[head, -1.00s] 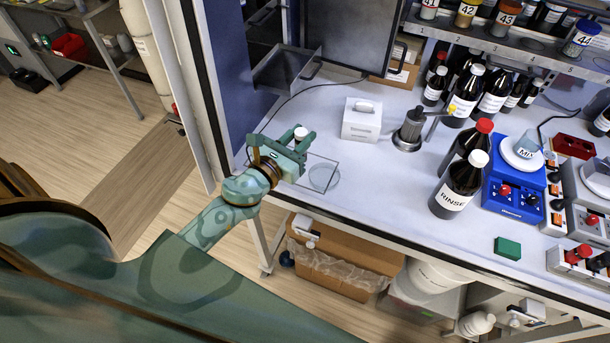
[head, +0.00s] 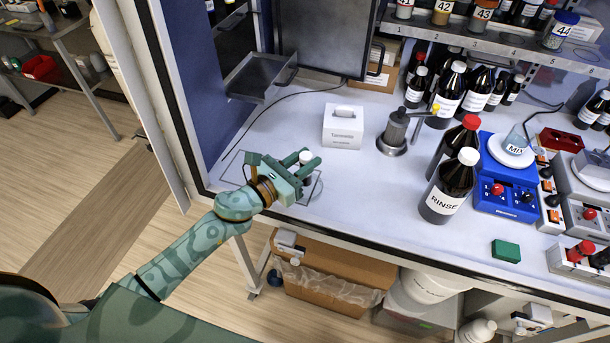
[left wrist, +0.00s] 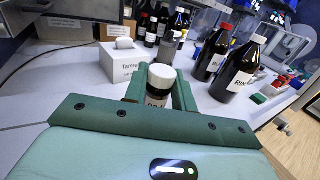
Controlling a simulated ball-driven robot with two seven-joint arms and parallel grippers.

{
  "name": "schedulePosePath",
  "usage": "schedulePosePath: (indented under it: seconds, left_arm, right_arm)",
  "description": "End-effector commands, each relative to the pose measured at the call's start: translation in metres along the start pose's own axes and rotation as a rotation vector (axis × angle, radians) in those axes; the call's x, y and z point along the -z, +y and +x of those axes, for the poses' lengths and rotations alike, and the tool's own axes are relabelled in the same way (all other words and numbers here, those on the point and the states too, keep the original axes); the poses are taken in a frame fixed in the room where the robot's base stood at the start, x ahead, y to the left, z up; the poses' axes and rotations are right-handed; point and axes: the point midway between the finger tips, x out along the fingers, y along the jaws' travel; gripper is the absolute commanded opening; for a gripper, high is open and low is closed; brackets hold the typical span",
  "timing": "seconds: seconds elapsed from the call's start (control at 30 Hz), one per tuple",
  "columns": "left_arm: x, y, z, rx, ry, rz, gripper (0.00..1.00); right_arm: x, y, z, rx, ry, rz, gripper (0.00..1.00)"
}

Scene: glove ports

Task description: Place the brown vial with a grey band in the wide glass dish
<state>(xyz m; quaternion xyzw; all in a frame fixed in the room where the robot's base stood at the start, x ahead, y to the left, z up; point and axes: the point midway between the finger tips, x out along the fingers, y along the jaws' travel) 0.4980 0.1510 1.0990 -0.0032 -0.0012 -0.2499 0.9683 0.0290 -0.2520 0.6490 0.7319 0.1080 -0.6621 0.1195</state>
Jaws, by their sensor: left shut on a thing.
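My left gripper (head: 308,163) is shut on a small brown vial with a white cap (head: 305,157), just inside the front edge of the bench. In the left wrist view the vial (left wrist: 158,95) stands upright between the fingers, with part of a white label showing; I cannot make out a grey band. My right gripper is not in view.
A white tissue box (head: 343,128) and a grey metal stand (head: 393,135) are behind the gripper. Tall brown bottles, one marked RINSE (head: 448,188), stand to the right. The bench front between dish and bottles is clear.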

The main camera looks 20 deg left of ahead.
Motion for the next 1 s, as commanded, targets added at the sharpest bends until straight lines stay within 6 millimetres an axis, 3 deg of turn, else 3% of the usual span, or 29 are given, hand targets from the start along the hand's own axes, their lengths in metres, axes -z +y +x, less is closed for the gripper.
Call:
schedulePosePath:
  seconds: [0.03,0.27,0.5,0.93,0.97,1.0]
  left_arm:
    - [0.014,0.005,0.006,-0.002,-0.001,-0.002,0.05]
    - [0.031,0.018,0.018,-0.002,-0.001,0.000,0.05]
    - [0.063,0.020,0.020,-0.002,-0.001,-0.001,0.05]
    - [0.068,0.019,0.020,0.000,-0.001,0.002,0.05]
    - [0.067,0.019,0.020,-0.001,-0.001,0.002,0.34]
    - [0.066,0.019,0.020,-0.001,-0.001,0.002,0.46]
  right_arm:
    - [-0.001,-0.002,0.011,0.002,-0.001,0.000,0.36]
    - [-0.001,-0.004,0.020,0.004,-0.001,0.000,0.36]
    - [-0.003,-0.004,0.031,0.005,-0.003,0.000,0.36]
    - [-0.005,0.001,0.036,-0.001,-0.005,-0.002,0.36]
    - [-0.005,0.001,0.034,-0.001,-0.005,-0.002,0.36]
    - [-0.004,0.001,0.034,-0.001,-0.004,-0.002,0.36]
